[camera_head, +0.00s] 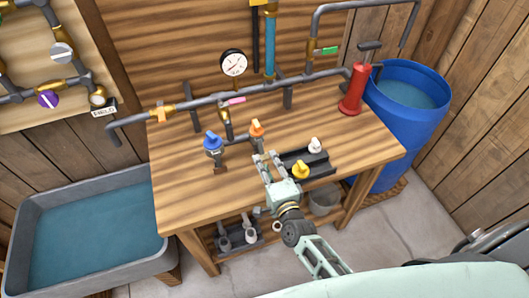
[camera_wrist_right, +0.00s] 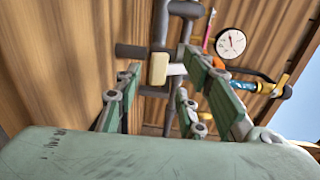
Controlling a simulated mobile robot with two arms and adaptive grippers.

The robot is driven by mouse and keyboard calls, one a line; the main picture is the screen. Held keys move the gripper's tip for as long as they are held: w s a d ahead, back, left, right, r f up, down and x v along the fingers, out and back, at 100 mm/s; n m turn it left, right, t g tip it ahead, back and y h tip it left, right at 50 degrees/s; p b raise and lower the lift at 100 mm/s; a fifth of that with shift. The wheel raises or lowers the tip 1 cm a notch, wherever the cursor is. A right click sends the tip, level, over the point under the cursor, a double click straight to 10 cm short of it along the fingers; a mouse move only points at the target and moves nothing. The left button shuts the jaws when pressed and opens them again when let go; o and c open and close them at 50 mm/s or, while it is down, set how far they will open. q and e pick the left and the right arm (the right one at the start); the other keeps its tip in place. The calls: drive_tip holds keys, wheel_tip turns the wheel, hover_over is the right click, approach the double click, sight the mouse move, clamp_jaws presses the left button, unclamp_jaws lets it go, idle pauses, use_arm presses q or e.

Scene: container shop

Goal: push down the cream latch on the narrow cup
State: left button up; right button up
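My right gripper (camera_head: 268,157) is over the middle of the table in the head view, reaching away from me. Its two green-grey fingers stand apart in the right wrist view (camera_wrist_right: 170,85), with nothing held. Past them, between the fingertips in that picture, is a small cream block (camera_wrist_right: 158,68) against grey pipework (camera_wrist_right: 183,40). I cannot tell whether a finger touches it. I cannot make out a narrow cup or clearly match this block to a part in the head view. My left gripper is not in view.
Blue (camera_head: 212,142) and orange (camera_head: 257,128) valves stand near the gripper. A dark rack (camera_head: 318,163) holds a yellow valve (camera_head: 300,170) and a white one (camera_head: 315,146). A gauge (camera_head: 233,63), red pump (camera_head: 355,90) and blue barrel (camera_head: 410,125) are behind. Table front left (camera_head: 185,205) is clear.

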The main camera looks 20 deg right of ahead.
sight(263, 158)
drive_tip(key=w, duration=0.3)
drive_tip(key=shift+f, duration=0.2)
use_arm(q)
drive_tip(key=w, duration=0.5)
use_arm(e)
drive_tip(key=shift+w+f, duration=0.1)
drive_tip(key=shift+w, duration=0.55)
drive_tip(key=c, duration=0.3)
drive_tip(key=shift+c, duration=1)
drive_tip(key=c, duration=0.4)
clamp_jaws()
drive_tip(key=shift+f+b, duration=0.1)
drive_tip(key=shift+b, duration=0.2)
drive_tip(key=b, duration=0.3)
drive_tip(key=shift+w+f+t, duration=0.2)
drive_tip(key=shift+f+t, duration=0.05)
drive_tip(key=shift+t, duration=0.15)
drive_tip(key=shift+b, duration=0.4)
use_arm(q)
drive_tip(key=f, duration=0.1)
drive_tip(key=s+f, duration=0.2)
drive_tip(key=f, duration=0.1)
use_arm(e)
drive_tip(key=shift+r, duration=0.3)
